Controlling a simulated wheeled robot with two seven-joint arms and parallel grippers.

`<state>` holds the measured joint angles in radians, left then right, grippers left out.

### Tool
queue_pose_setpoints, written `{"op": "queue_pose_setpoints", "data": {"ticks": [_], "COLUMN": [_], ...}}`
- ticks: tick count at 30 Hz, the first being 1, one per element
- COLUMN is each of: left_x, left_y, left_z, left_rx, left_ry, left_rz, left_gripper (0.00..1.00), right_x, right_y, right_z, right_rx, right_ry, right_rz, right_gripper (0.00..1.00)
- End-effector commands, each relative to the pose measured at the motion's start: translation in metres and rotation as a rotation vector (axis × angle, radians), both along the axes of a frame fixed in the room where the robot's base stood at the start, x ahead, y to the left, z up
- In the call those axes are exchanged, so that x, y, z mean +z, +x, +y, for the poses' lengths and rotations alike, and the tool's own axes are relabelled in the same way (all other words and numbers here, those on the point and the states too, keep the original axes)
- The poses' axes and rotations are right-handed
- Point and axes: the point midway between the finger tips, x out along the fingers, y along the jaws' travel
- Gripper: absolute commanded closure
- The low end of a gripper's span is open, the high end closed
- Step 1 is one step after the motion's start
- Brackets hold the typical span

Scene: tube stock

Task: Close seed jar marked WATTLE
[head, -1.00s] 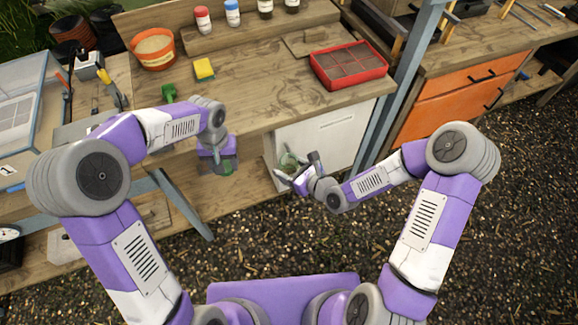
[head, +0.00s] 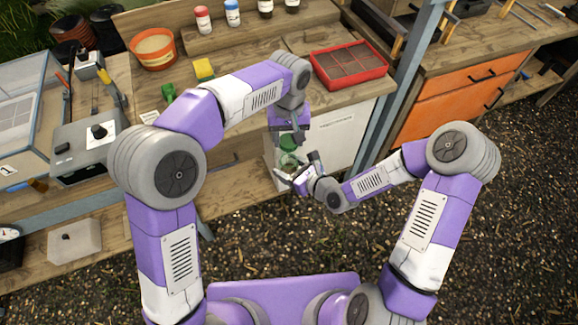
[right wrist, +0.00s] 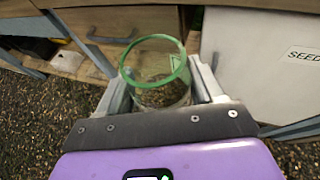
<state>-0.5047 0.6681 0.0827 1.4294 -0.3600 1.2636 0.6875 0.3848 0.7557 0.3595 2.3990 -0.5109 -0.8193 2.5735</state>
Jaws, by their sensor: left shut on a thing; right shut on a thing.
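A clear glass jar (right wrist: 160,92) with a green rim and dark contents stands between the fingers of my right gripper (right wrist: 165,88). Its mouth looks open in the right wrist view. In the head view the jar (head: 287,161) is small, and my right gripper (head: 296,173) is shut on it from the right. My left gripper (head: 289,131) is shut on a green lid (head: 289,142) and holds it just above the jar. I cannot tell how well the lid lines up with the mouth. The name on the jar is not readable.
A white panel (head: 335,139) stands behind the jar, under the wooden bench (head: 262,60). On the bench are a red tray (head: 348,65), an orange pot (head: 153,48), a yellow sponge (head: 203,69) and several small bottles. A blue-grey post (head: 402,85) stands right of the jar.

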Motion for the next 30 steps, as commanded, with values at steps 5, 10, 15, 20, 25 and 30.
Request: {"op": "queue_pose_setpoints", "data": {"ticks": [5, 10, 15, 20, 25, 30], "left_x": [-0.004, -0.020, -0.034, -0.040, -0.040, -0.040], "left_y": [0.000, 0.000, 0.000, 0.000, 0.000, -0.001], "left_z": [0.000, 0.001, 0.000, 0.000, 0.000, 0.000], "left_rx": [0.000, 0.000, -0.001, 0.000, 0.000, -0.001], "left_ry": [0.001, 0.002, 0.001, 0.000, 0.000, 0.001], "left_rz": [0.001, 0.002, 0.002, 0.000, -0.001, 0.000], "left_gripper": [0.75, 0.75, 0.75, 0.75, 0.75, 0.75], "right_x": [0.001, 0.001, 0.001, 0.001, 0.001, 0.001], "right_y": [0.000, 0.000, 0.000, 0.000, 0.000, 0.000], "right_z": [0.000, 0.000, 0.000, 0.000, 0.000, 0.000], "right_rx": [0.000, 0.000, 0.000, 0.000, 0.000, 0.000], "right_ry": [0.001, 0.001, 0.001, 0.001, 0.001, 0.001], "right_rz": [-0.002, -0.002, -0.002, -0.002, -0.002, -0.002], "right_gripper": [0.96, 0.96, 0.96, 0.96, 0.96, 0.96]}}
